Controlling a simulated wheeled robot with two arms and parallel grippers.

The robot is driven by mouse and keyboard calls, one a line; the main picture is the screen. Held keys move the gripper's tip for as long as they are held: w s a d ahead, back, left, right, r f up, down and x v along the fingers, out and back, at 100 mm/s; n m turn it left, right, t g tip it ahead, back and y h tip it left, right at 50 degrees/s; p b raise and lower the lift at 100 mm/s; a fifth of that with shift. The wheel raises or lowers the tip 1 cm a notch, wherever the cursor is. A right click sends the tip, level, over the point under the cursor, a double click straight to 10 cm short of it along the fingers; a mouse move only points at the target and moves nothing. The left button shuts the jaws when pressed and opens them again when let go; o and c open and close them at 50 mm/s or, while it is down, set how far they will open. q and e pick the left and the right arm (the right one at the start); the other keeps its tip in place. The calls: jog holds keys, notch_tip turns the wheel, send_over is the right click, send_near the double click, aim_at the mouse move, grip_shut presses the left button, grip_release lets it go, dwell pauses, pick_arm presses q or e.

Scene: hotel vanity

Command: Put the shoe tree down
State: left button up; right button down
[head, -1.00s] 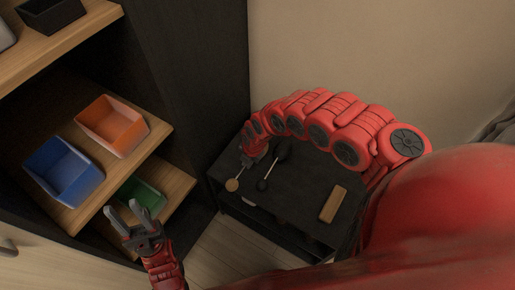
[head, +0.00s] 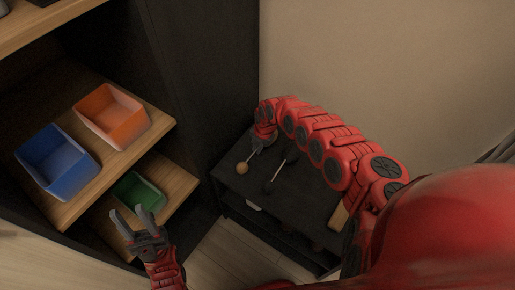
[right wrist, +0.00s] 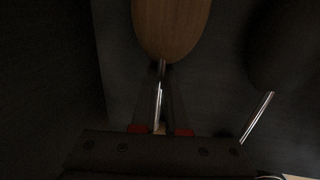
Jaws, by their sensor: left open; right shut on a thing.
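The shoe tree (head: 242,168) shows a small wooden knob at the left back corner of a low dark rack. In the right wrist view its wooden end (right wrist: 171,25) and thin metal rod are seen close up. My right gripper (head: 258,148) is shut on the rod. I cannot tell whether the shoe tree touches the rack top. My left gripper (head: 130,222) is open and empty, in front of the shelves at the left.
A dark-ended thing with a rod (head: 280,171) lies right of the shoe tree. A wooden block (head: 339,215) on the rack (head: 300,200) is partly behind my right arm. Orange (head: 112,115), blue (head: 57,162) and green (head: 139,193) bins stand on shelves at left.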

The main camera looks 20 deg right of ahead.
jog(key=shift+f, duration=0.1)
jog(key=c, duration=0.9)
grip_release()
jog(key=shift+c, duration=0.2)
jog(key=shift+d+r, duration=0.1)
jog(key=shift+r, duration=0.4)
notch_tip(320, 180, up, 11)
jog(key=s+d+p, duration=0.1)
jog(key=s+p, duration=0.1)
jog(key=p, duration=0.1)
jog(key=shift+d, duration=0.1)
